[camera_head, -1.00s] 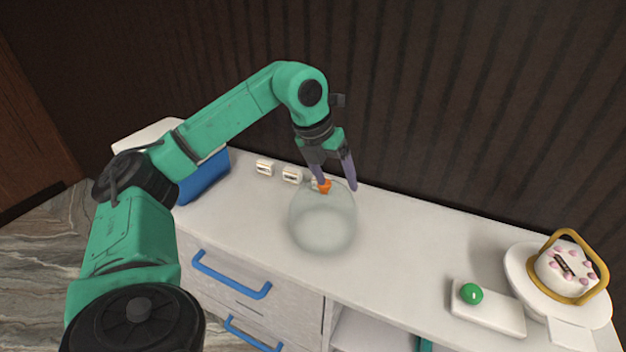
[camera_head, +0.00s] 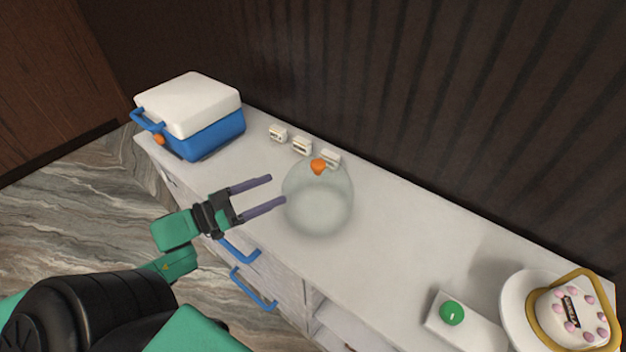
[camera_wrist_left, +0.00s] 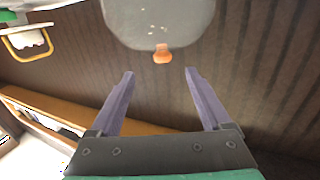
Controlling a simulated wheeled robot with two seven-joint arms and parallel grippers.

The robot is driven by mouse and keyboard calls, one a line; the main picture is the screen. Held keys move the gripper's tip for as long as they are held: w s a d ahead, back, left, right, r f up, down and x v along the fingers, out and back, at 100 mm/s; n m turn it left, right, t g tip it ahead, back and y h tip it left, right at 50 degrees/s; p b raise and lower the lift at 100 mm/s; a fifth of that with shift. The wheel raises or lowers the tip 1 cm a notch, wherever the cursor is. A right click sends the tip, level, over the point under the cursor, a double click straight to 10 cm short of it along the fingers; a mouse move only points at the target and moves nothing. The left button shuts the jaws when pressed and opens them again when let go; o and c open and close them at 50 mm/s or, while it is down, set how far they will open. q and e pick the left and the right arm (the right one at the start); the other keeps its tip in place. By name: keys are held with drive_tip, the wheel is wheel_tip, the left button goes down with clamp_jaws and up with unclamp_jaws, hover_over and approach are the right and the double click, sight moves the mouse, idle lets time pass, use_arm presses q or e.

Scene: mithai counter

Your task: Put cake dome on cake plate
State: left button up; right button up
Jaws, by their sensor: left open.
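The clear cake dome (camera_head: 318,212) stands on the white counter with its orange knob (camera_head: 318,166) on top. My left gripper (camera_head: 277,190) is open and empty, just left of the dome, its fingers pointing towards it. In the left wrist view the dome (camera_wrist_left: 160,22) and its knob (camera_wrist_left: 162,55) show beyond the fingertips (camera_wrist_left: 160,71), with no visible grip. My right gripper is out of view.
A blue and white cooler (camera_head: 205,138) stands at the counter's left end. Several small white cards stand behind the dome, one (camera_head: 301,146) near its knob. A white box with a green button (camera_head: 452,313) sits left of the plate. The counter between dome and box is clear.

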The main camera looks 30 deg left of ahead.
sight(318, 169)
use_arm(q)
drive_tip(key=x, duration=0.8)
drive_tip(key=shift+w, duration=0.2)
drive_tip(key=shift+w+d+p, duration=0.25)
drive_tip(key=shift+w+p, duration=0.05)
drive_tip(key=shift+w, duration=0.05)
drive_tip(key=p+x, duration=0.1)
drive_tip(key=x, duration=0.3)
drive_tip(key=shift+w+r, duration=0.1)
drive_tip(key=shift+w, duration=0.25)
clamp_jaws()
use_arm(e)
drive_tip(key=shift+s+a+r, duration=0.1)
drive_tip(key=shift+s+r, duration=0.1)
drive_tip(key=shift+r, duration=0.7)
